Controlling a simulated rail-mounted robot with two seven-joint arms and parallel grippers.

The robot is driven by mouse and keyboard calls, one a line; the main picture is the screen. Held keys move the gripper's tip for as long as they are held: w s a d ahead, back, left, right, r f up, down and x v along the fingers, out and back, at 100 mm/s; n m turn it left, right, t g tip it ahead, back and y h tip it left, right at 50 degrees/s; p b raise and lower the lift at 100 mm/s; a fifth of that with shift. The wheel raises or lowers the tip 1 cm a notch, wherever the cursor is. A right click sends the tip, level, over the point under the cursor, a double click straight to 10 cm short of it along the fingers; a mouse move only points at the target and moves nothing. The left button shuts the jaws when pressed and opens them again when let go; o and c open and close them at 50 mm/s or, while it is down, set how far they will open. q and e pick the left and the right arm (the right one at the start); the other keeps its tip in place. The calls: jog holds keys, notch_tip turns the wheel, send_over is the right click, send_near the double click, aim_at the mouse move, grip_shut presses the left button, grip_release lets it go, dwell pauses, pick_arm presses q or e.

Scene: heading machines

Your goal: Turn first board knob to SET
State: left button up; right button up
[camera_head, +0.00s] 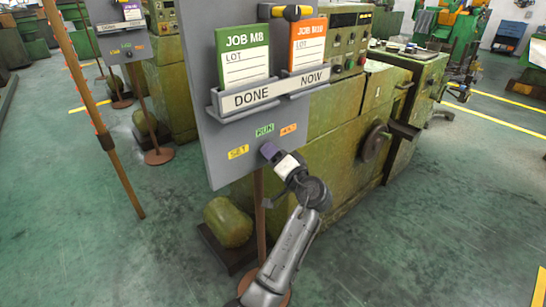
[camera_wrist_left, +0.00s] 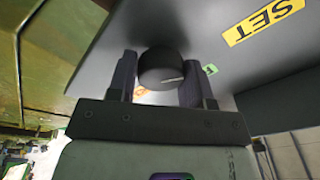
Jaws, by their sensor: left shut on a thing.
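The first board (camera_head: 205,120) is a grey upright panel with SET (camera_head: 238,152), RUN (camera_head: 265,130) and a partly legible orange label (camera_head: 288,130) low on its face. My left gripper (camera_head: 269,151) is at the board just below these labels and hides the knob there. In the left wrist view the round black knob (camera_wrist_left: 162,66) sits between the two dark fingers of my left gripper (camera_wrist_left: 158,80), which is shut on it. The knob's pale line lies toward the right side of that picture, near the green label (camera_wrist_left: 210,69); the yellow SET label (camera_wrist_left: 264,20) is farther up right. My right gripper is out of view.
A ledge (camera_head: 268,96) marked DONE and NOW holds a green JOB M8 card (camera_head: 243,55) and an orange card (camera_head: 307,45). A green machine (camera_head: 345,140) stands close behind the board. A brown post (camera_head: 90,100) and a second board (camera_head: 120,25) stand left. Front floor is clear.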

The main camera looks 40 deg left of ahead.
pick_arm(q)
jog(key=o, duration=0.9)
jog(key=shift+o, duration=0.2)
jog(key=shift+d, duration=0.1)
jog(key=p+v, duration=0.3)
jog(key=v, duration=1)
jog(key=shift+s+d+p, duration=0.15)
jog(key=shift+d+p, duration=0.15)
jog(key=shift+d, duration=0.05)
